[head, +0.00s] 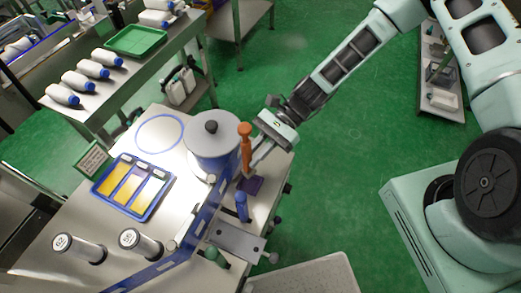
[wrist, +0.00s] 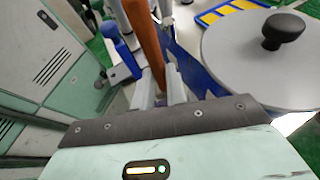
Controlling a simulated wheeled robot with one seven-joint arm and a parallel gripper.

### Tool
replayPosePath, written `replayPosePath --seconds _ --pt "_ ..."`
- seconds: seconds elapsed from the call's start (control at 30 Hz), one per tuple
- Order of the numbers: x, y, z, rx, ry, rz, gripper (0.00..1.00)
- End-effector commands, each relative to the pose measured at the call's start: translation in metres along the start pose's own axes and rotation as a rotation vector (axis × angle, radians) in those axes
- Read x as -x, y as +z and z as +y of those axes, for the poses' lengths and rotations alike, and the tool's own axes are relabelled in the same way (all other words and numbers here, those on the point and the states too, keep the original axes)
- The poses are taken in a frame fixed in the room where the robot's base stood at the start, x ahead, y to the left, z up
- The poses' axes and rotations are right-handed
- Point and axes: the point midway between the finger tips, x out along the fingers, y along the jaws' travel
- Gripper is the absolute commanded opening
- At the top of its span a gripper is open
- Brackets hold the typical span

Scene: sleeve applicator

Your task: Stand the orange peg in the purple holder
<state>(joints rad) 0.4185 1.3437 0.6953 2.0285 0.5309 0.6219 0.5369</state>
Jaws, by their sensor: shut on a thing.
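The orange peg (head: 245,145) is upright, with its wide head at the top, beside the large grey pot. My gripper (head: 250,168) is shut on the lower part of the peg. In the wrist view the peg (wrist: 145,38) runs down between the two fingers of my gripper (wrist: 160,85). The purple holder (head: 252,186) is on the bench right at the peg's lower end. I cannot tell whether the peg's tip is in the holder or just above it. The holder is not clear in the wrist view.
The grey lidded pot (head: 212,155) stands close to the left of the peg. A blue upright piece (head: 241,207) stands just in front of the holder. A blue tray (head: 105,188) with yellow panels and two capped cylinders (head: 140,243) are further left. The bench's right edge is near.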

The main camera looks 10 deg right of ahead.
Motion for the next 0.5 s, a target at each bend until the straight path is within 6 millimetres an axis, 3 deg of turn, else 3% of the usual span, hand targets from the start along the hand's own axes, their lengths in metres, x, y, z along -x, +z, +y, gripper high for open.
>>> replayPosePath --seconds 0.5 --pt "-0.017 -0.042 0.0 0.0 0.0 -0.001 0.0"
